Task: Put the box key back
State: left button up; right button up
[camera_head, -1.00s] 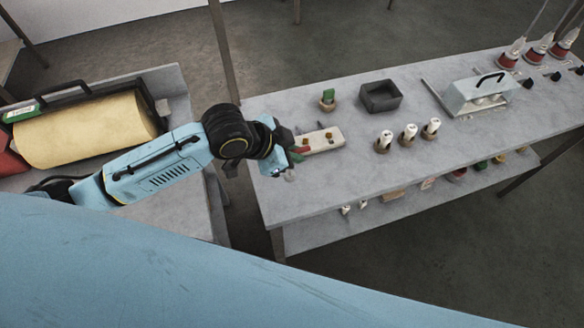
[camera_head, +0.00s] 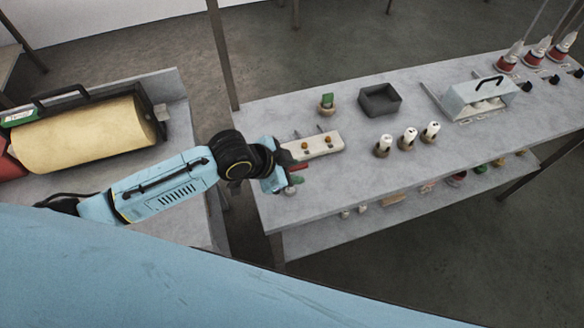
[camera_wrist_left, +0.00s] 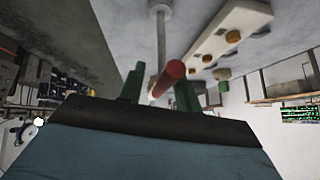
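My left gripper (camera_head: 288,178) is at the near left end of the long grey table, just in front of a pale rack (camera_head: 322,146) with two brass knobs. In the left wrist view, its dark green fingers (camera_wrist_left: 160,90) are around a tool with a red handle (camera_wrist_left: 172,74) and a thin metal shaft (camera_wrist_left: 161,38) ending in a grey round end. I take this tool to be the box key; its red handle also shows in the head view (camera_head: 298,167). The fingers partly hide the grip. The rack (camera_wrist_left: 225,40) lies beside the shaft, apart from it. My right gripper is out of view.
A green-topped holder (camera_head: 327,104) and a dark open tray (camera_head: 380,100) stand behind the rack. Several white-topped cylinders (camera_head: 409,139) stand to the right, before a metal case (camera_head: 480,97). A yellow roll (camera_head: 85,133) lies on the left bench. The table's front middle is clear.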

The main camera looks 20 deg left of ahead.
pick_arm(q)
jog(key=p+v, duration=0.1)
jog(key=v, duration=1.1)
jog(key=shift+r, duration=0.15)
dwell(0.4)
